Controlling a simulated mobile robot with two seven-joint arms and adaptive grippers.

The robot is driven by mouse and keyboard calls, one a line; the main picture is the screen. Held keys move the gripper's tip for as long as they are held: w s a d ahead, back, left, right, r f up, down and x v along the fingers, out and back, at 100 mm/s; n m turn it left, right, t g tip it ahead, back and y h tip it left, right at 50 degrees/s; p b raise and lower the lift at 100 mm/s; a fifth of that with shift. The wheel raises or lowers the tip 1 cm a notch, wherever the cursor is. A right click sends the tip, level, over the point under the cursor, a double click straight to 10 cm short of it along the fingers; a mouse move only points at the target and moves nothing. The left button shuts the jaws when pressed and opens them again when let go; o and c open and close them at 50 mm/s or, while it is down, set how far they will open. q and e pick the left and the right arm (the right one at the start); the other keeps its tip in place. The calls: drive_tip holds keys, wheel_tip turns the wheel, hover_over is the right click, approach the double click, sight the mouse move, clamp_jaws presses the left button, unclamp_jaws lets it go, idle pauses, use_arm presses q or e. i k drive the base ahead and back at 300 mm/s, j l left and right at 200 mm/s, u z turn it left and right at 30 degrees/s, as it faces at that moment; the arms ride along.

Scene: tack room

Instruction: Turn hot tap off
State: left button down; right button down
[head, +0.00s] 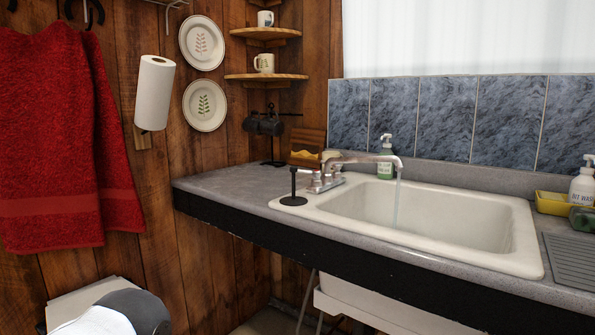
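The chrome tap (368,160) stands at the left rim of the cream sink (440,258), with its spout reaching right over the basin. A thin stream of water (396,205) runs from the spout into the sink. Small handles (318,182) show at the tap's base on the left; they are small and partly overlapped, so I cannot tell which one is hot or how each is turned. Neither of my grippers is in the head view, so I cannot see where they are or whether they hold anything.
A black upright rod on a round base (294,200) stands at the sink's near-left corner. A green soap bottle (385,168) stands behind the tap. A yellow tray (551,203) and bottles are at the right.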

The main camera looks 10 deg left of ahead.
sight(316, 174)
drive_tip(key=i+j+z, duration=0.15)
drive_tip(key=j, duration=0.35)
drive_tip(key=i+j+z, duration=0.15)
drive_tip(key=j, duration=0.35)
drive_tip(key=i+j+z, duration=0.15)
drive_tip(key=j, duration=0.35)
drive_tip(key=k+l, duration=0.05)
